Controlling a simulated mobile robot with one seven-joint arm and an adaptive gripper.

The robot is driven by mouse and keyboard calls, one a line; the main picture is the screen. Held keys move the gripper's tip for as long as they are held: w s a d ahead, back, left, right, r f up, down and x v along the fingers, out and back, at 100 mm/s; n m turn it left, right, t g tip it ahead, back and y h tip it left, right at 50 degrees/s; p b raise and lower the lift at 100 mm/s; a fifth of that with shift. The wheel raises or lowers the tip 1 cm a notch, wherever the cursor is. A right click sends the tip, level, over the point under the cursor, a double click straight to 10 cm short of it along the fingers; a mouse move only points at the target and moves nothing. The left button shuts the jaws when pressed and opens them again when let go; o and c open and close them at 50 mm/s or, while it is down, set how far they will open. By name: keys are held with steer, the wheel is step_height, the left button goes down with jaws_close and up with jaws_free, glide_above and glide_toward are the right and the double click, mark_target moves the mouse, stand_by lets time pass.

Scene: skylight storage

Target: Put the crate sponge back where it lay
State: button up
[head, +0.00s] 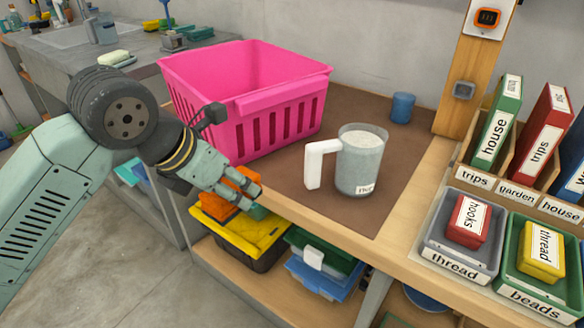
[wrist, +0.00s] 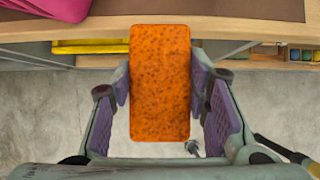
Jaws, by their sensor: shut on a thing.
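My gripper (head: 246,190) is shut on an orange sponge in front of the table's front edge, below the level of the pink crate's rim. In the wrist view the orange sponge (wrist: 160,85) lies between the two purple-padded fingers. In the head view only part of the sponge (head: 238,180) shows, the rest hidden by my fingers. The pink crate (head: 268,118) stands on the brown mat, left of the centre; its inside floor is mostly hidden by its front wall.
A measuring jug (head: 362,165) with a white handle stands on the brown mat (head: 290,190) right of the crate. A blue cup (head: 402,107) stands behind it. Binders and labelled bins (head: 462,238) fill the right side. Below the tabletop, a yellow-lidded box (head: 240,232) sits on a shelf.

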steer(key=w+d+p, duration=0.1)
steer(key=w+d, duration=0.2)
steer(key=w, duration=0.1)
steer(key=w+d+p, duration=0.1)
steer(key=w+d, duration=0.2)
steer(key=w, duration=0.2)
steer(key=w+d+p, duration=0.2)
steer(key=w+d, duration=0.2)
steer(key=shift+w, duration=0.4)
steer(key=shift+d, duration=0.1)
steer(key=shift+f+p, duration=0.5)
steer(key=shift+f, duration=1.3)
steer(key=o, duration=1.1)
steer(key=shift+f, duration=0.1)
